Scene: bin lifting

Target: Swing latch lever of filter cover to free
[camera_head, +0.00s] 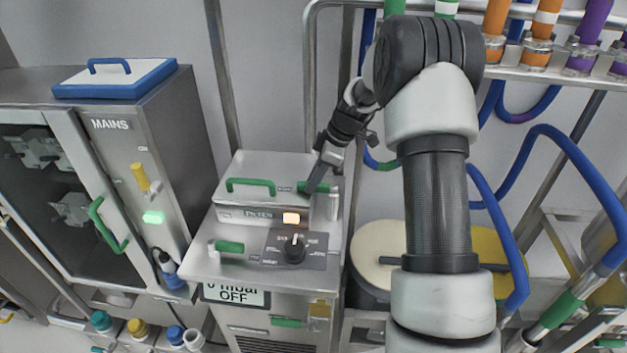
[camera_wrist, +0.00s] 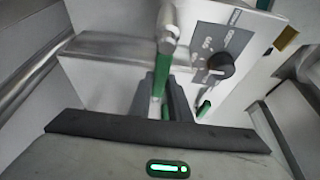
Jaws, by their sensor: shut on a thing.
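The filter cover (camera_head: 243,168) is a grey metal lid on top of a small cabinet, with a green bar handle (camera_head: 250,185) on it. The latch lever (camera_head: 305,187) has a green grip and sits at the cover's right side. My gripper (camera_head: 318,180) reaches down to it from above right. In the wrist view the green lever (camera_wrist: 162,72) runs between the two dark fingers of my gripper (camera_wrist: 160,98), which are shut on it. A round metal end tops the lever there. The fingers partly hide the grip in the head view.
The MAINS cabinet (camera_head: 160,120) stands to the left. Pipes and blue hoses (camera_head: 545,135) crowd the right, beside a round drum (camera_head: 378,250).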

